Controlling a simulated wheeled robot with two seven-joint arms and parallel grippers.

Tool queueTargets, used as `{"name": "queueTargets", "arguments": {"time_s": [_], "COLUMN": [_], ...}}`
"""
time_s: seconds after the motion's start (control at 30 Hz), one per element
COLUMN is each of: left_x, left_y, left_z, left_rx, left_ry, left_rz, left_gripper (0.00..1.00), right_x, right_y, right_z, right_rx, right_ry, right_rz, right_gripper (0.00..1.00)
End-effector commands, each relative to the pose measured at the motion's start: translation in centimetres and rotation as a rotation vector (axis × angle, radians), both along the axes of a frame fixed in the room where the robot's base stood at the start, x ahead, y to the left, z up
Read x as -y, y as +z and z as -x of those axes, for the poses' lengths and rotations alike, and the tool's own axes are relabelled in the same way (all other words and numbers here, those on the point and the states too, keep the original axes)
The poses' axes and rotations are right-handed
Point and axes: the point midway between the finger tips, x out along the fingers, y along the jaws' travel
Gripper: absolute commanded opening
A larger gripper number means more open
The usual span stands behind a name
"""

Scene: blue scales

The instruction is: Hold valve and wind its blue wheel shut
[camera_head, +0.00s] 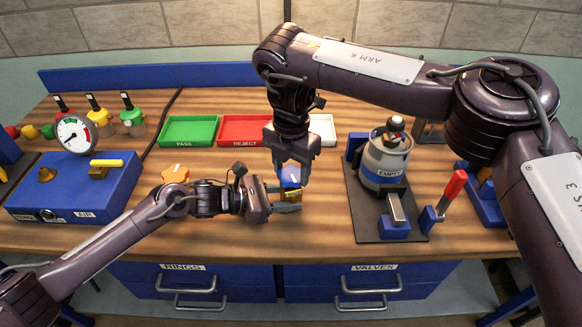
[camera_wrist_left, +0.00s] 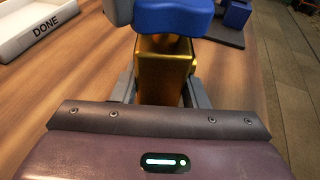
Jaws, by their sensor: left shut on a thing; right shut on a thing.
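The valve has a brass body (camera_wrist_left: 166,68) and a blue wheel (camera_head: 290,175) on top. It is held above the wooden table near the middle of the head view. My left gripper (camera_head: 287,199) comes in from the left and is shut on the brass body, as the left wrist view (camera_wrist_left: 160,92) also shows. My right gripper (camera_head: 291,170) reaches down from above and is shut on the blue wheel. The wheel's lower part (camera_wrist_left: 172,18) shows at the top of the left wrist view. The fingers hide part of the valve, and how far the wheel is turned cannot be told.
A green PASS tray (camera_head: 188,131), a red REJECT tray (camera_head: 243,130) and a white tray (camera_head: 322,130) stand behind the grippers. A blue gauge box (camera_head: 66,187) is at the left. A grey EMPTY vessel (camera_head: 385,160) on a black mat stands at the right.

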Motion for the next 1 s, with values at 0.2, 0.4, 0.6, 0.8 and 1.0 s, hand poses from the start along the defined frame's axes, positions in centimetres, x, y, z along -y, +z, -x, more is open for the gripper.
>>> {"name": "queueTargets", "arguments": {"time_s": [0.2, 0.4, 0.6, 0.8, 1.0], "left_x": [0.15, 0.15, 0.15, 0.12, 0.07], "left_y": [-0.15, -0.16, -0.17, -0.17, -0.17], "left_z": [0.3, 0.3, 0.31, 0.25, 0.18], "left_rx": [-0.004, -0.004, -0.005, -0.004, -0.004], "left_ry": [-0.007, -0.007, -0.007, -0.006, -0.003], "left_rz": [0.0, 0.0, -0.001, -0.001, -0.001], "left_gripper": [0.27, 0.27, 0.27, 0.27, 0.27], "right_x": [0.11, 0.13, 0.13, 0.11, 0.06], "right_y": [0.08, 0.07, 0.06, 0.03, 0.01], "right_z": [-0.24, -0.25, -0.25, -0.16, -0.08], "right_rx": [0.006, 0.007, 0.007, 0.004, 0.002], "right_ry": [-0.043, -0.049, -0.049, -0.047, -0.045], "right_rz": [0.0, 0.0, 0.0, 0.001, 0.0], "right_gripper": [0.3, 0.3, 0.3, 0.75, 0.75]}}
